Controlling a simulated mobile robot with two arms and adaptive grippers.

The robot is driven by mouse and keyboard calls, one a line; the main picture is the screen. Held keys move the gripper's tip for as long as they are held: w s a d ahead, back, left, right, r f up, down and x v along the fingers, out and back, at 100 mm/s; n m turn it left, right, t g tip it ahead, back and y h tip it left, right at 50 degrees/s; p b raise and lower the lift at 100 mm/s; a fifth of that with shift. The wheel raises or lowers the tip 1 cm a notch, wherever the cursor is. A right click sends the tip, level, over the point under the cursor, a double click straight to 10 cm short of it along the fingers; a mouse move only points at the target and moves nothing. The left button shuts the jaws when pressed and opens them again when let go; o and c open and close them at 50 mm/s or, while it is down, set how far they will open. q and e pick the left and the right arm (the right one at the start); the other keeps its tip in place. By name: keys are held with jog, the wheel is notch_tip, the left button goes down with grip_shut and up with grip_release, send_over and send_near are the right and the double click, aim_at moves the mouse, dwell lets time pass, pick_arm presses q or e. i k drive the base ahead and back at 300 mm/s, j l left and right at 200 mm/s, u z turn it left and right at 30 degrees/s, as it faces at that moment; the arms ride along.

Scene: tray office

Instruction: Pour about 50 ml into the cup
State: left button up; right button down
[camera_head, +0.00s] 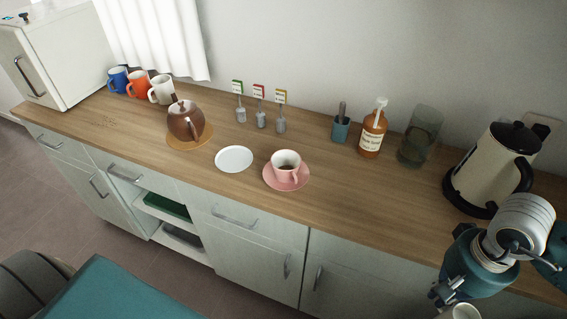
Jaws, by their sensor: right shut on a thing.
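A small pink-and-white cup (285,159) stands upright on a pink saucer (285,184) near the front edge of the counter. A brown teapot (184,122) stands on a round cork mat (189,142) to the left, beyond a white plate. My right gripper (446,293) is at the lower right, in front of the counter and well away from the cup. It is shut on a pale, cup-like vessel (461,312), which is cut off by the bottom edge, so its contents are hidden. My left gripper is not in view.
An empty white plate (234,159) lies left of the saucer. A cream kettle (490,168), a glass cylinder (419,136), an amber pump bottle (372,132) and a teal holder (341,127) stand at right. Mugs (138,85) and labelled spoons (260,118) are behind. Counter right of the saucer is clear.

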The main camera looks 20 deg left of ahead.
aim_at(289, 157)
jog(key=k+j+u, duration=0.2)
jog(key=j, duration=1.35)
jog(key=j+u, duration=0.25)
jog(key=j, duration=1.3)
jog(key=i+j+u, duration=0.2)
jog(key=j, duration=1.35)
jog(key=k+j, duration=0.05)
